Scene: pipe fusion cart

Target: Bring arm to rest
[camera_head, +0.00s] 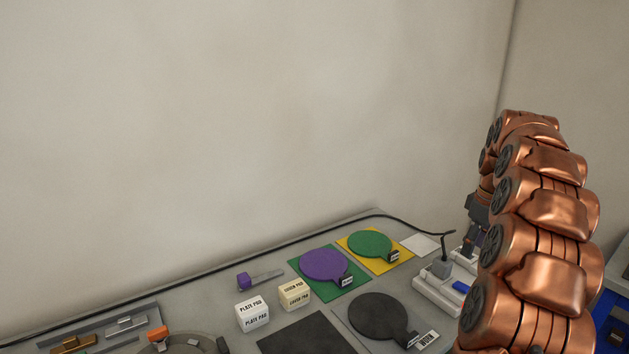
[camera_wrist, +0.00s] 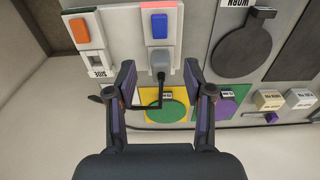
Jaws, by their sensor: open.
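My copper-coloured arm (camera_head: 540,230) rises along the right side of the head view, its links stacked and bent. My gripper (camera_wrist: 163,88) shows in the wrist view with its two purple-lined fingers wide apart. Nothing is held between them. Beyond the fingers, a grey plug (camera_wrist: 161,62) with a black cable sits on a white power strip (camera_wrist: 161,8), below a blue switch. In the head view my gripper is mostly hidden behind the arm, near the plug (camera_head: 441,267). I cannot tell the exact distance between the fingers and the plug.
A purple disc (camera_head: 325,264) lies on a green square, and a green disc (camera_head: 369,243) on a yellow square. A dark disc (camera_head: 377,316), two labelled blocks (camera_head: 252,316) and a purple-handled tool (camera_head: 258,280) lie nearby. Above the table, the space before the wall is clear.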

